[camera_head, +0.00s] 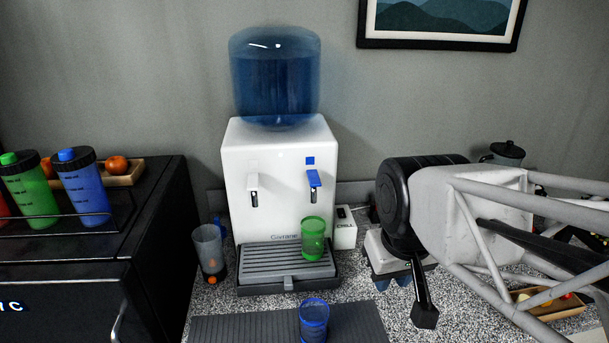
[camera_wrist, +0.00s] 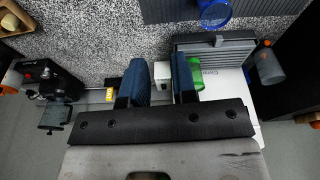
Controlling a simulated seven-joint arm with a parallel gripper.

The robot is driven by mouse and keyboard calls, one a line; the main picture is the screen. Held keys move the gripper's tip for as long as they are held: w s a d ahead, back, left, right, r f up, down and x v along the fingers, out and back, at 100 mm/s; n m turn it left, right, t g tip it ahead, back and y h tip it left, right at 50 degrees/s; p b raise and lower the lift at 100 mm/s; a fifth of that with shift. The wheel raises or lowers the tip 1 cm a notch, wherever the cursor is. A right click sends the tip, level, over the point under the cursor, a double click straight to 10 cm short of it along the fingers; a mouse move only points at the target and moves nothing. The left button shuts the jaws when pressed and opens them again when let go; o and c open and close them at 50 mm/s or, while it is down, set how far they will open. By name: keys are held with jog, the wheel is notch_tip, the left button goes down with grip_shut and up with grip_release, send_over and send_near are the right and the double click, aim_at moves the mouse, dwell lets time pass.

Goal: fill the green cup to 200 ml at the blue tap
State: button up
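The green cup (camera_head: 313,240) stands upright on the grey drip tray (camera_head: 262,262) of the white water dispenser (camera_head: 276,160), below the blue tap (camera_head: 314,180). I cannot tell the water level in the cup. My gripper (camera_head: 395,283) is to the right of the cup and apart from it in the head view, pointing down. In the wrist view my gripper (camera_wrist: 160,82) shows two blue fingers spread apart with nothing held between them. The green cup (camera_wrist: 196,74) is partly hidden behind one finger there. The blue tap is not visible in the wrist view.
A blue cup (camera_head: 313,320) stands on a dark ribbed mat (camera_head: 245,328) in front. A clear bottle (camera_head: 209,253) is left of the dispenser, a white "CHILL" box (camera_head: 345,230) right of it. Bottles (camera_head: 82,188) stand on the black unit at left. A wooden tray (camera_head: 545,305) lies right.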

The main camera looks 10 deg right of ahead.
jog(key=w+a+r+n, duration=0.1)
jog(key=w+r+n, duration=0.1)
jog(key=w+r, duration=0.1)
jog(key=w+r+n, duration=0.3)
jog(key=w, duration=0.1)
jog(key=w+a+r+n+g, duration=0.1)
jog(key=w+r+n, duration=0.1)
jog(key=w+r, duration=0.1)
jog(key=shift+w+a+r+n, duration=0.15)
jog(key=shift+w+a, duration=0.05)
jog(key=shift+w, duration=0.2)
jog(key=shift+w+a+r+n, duration=0.15)
jog(key=shift+w, duration=0.25)
grip_shut()
jog(key=w+a+r+n, duration=0.2)
jog(key=w+r+n, duration=0.2)
jog(key=w, duration=0.3)
jog(key=w+a+r+n+g, duration=0.1)
jog(key=w+a+r+n, duration=0.2)
jog(key=w+r+n, duration=0.2)
jog(key=shift+w+a+n+g, duration=0.15)
jog(key=shift+w+n+g, duration=0.15)
jog(key=shift+w, duration=0.8)
